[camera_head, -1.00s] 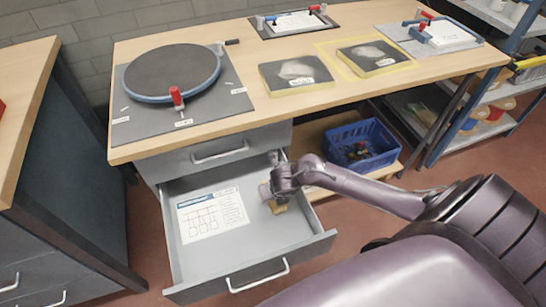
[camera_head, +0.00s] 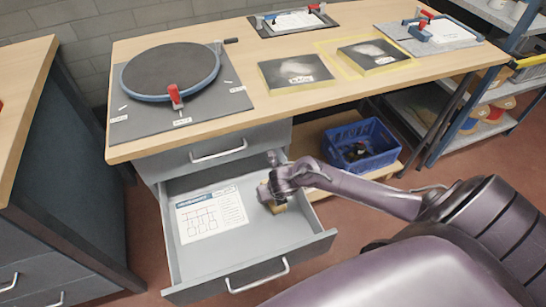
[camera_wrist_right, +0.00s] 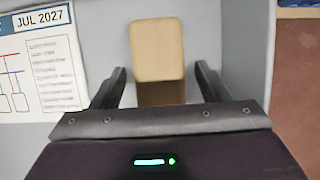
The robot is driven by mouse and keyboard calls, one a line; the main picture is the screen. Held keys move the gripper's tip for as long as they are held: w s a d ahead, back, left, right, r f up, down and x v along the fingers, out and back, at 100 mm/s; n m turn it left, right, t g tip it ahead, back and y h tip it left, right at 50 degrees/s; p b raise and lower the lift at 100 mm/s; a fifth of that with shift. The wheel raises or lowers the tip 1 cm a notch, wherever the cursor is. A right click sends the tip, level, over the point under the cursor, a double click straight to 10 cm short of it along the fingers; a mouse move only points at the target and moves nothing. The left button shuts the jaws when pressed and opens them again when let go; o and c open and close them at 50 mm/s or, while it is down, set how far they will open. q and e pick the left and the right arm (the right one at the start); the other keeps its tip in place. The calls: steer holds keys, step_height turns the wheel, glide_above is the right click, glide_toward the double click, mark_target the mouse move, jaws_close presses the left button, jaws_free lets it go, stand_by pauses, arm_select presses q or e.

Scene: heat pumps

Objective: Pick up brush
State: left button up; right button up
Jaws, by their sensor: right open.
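The brush (camera_wrist_right: 157,50) shows in the right wrist view as a light wooden block lying on the grey drawer floor. Its lower end lies between the two dark fingers of my right gripper (camera_wrist_right: 161,85), with gaps at both sides. In the head view my right gripper (camera_head: 266,194) is down inside the open drawer (camera_head: 245,252), near its right wall. It hides most of the brush there; a small tan part of the brush (camera_head: 279,208) shows below it. My right gripper is open. My left gripper is out of view.
A printed sheet (camera_head: 211,214) lies in the drawer, left of the brush. The tabletop (camera_head: 240,118) above holds a round turntable (camera_head: 170,72) and two dark panels. A blue crate (camera_head: 365,160) stands on a shelf right of the drawer. The drawer's front middle is clear.

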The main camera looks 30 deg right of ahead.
steer(key=c, duration=1.1)
steer(key=shift+r, duration=0.1)
